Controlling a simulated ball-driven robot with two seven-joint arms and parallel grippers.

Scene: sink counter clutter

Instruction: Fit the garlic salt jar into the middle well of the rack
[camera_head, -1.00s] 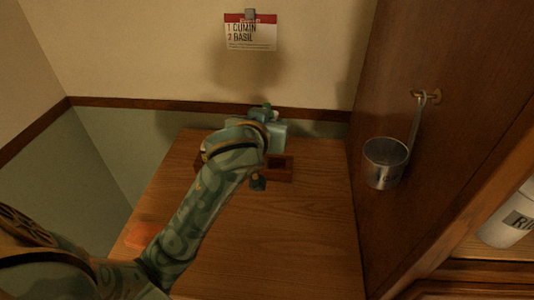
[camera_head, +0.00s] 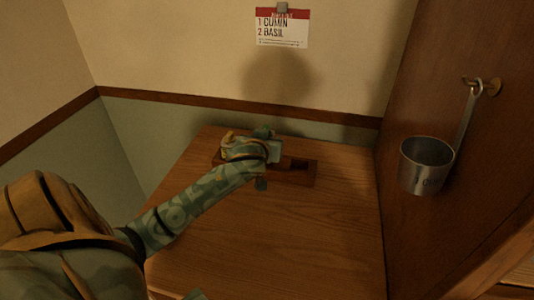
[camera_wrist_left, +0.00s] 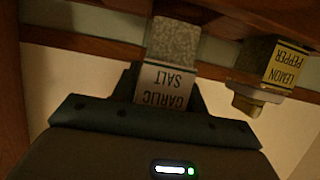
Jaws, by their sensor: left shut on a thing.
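My left gripper (camera_head: 262,158) is over the wooden rack (camera_head: 302,179) at the back of the counter. In the left wrist view, its dark fingers are shut on the garlic salt jar (camera_wrist_left: 166,86), which has a speckled grey part and a pale label reading upside down. A lemon pepper jar (camera_wrist_left: 284,66) with a yellow label is to the right, apart from the garlic salt jar. In the head view my arm hides the rack's middle and the jar.
A metal cup (camera_head: 426,166) hangs from a hook on the brown panel at the right. A card (camera_head: 282,28) reading cumin and basil is on the back wall. The wooden counter (camera_head: 290,235) in front of the rack is clear.

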